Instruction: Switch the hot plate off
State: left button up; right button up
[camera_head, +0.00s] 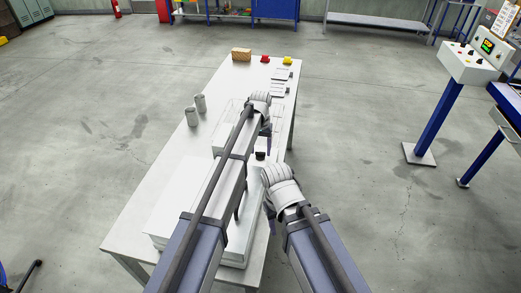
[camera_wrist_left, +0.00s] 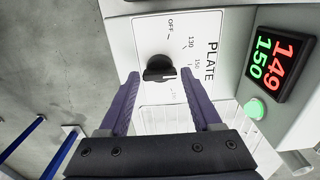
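In the left wrist view, a black knob (camera_wrist_left: 160,68) sits on a white panel (camera_wrist_left: 215,15) marked PLATE, with OFF, 130 and 150 around it. Its bar lies roughly crosswise, towards the 150 side and away from OFF. A display (camera_wrist_left: 272,62) reads 149 in red and 150 in green. My left gripper (camera_wrist_left: 160,95) is open, its two fingers spread below and either side of the knob, apparently not touching it. In the head view my left gripper (camera_head: 267,128) reaches over the table. My right gripper (camera_head: 269,213) is nearer; its finger opening is unclear.
A green lamp (camera_wrist_left: 254,108) glows below the display. The white table (camera_head: 150,190) carries two grey cans (camera_head: 196,109), a brown block (camera_head: 241,55), a red item (camera_head: 265,58) and a yellow item (camera_head: 287,60). A control pedestal (camera_head: 468,62) stands right, across open floor.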

pick_arm(q)
grip_shut()
dwell(0.3)
jog(key=shift+n, duration=0.3)
jog(key=n, duration=0.6)
jog(key=shift+n, duration=0.4)
jog(key=n, duration=0.6)
jog(key=shift+a, duration=0.1)
jog(key=shift+n, duration=0.4)
